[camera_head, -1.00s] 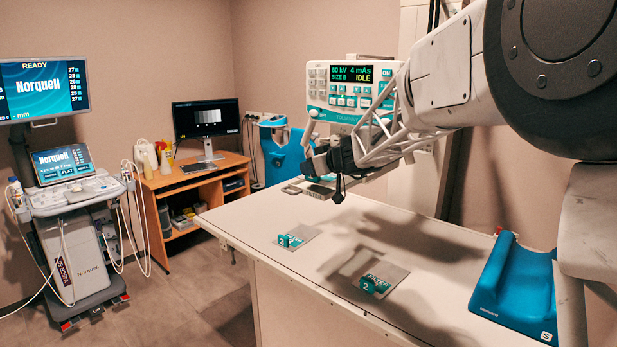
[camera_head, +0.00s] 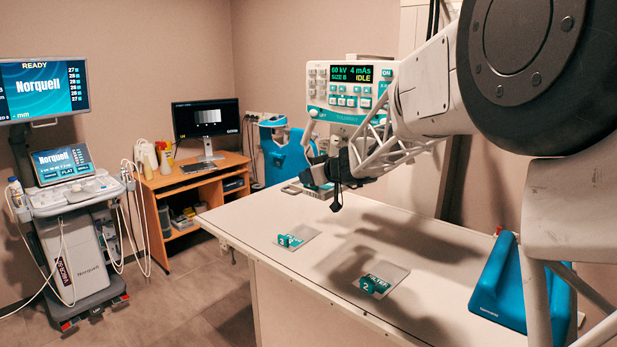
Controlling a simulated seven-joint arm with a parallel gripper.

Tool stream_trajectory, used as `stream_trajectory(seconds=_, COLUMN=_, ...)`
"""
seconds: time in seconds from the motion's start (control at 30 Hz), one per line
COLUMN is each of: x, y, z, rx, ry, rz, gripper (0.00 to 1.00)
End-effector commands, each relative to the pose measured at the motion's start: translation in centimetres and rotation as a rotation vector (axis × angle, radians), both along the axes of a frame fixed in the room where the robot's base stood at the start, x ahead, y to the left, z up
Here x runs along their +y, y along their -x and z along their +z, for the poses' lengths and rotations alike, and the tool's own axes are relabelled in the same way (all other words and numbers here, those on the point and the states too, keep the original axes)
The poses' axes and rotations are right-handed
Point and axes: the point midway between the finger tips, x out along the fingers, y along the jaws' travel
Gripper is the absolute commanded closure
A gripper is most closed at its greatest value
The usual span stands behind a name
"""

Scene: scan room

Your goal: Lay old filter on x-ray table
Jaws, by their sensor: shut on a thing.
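My gripper (camera_head: 326,172) is in front of the x-ray control panel, over the far left end of the x-ray table (camera_head: 235,222). It is shut on the teal handle of a small grey plate, which I take to be the old filter (camera_head: 319,190). Fingers and glare hide part of it, and I cannot tell whether it touches anything below. On the table lie two flat grey filter plates with teal tabs: number 3 (camera_head: 309,232) farther off and number 2 (camera_head: 392,272) nearer.
The control panel (camera_head: 350,95) reads 60 kV, 4 mAs, IDLE. A teal cradle (camera_head: 500,290) sits at the table's right end, partly behind my arm. An ultrasound cart (camera_head: 75,230) and a wooden desk (camera_head: 195,180) stand left. The table around the plates is clear.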

Motion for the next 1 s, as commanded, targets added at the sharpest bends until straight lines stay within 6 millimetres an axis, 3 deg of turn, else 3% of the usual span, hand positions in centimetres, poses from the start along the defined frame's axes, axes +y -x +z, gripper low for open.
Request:
stream_trajectory(seconds=0.17, x=0.01, y=-0.01, z=-0.37, rx=0.001, ry=-0.001, rz=0.000, gripper=1.00)
stream_trajectory(seconds=0.2, x=0.00, y=0.00, z=-0.38, rx=0.001, ry=-0.001, rz=0.000, gripper=0.80)
stream_trajectory(seconds=0.37, x=0.01, y=-0.01, z=-0.37, rx=0.001, ry=-0.001, rz=0.000, gripper=0.58)
stream_trajectory(seconds=1.0, x=-0.48, y=0.48, z=-0.02, rx=-0.001, ry=0.000, rz=-0.001, gripper=0.58)
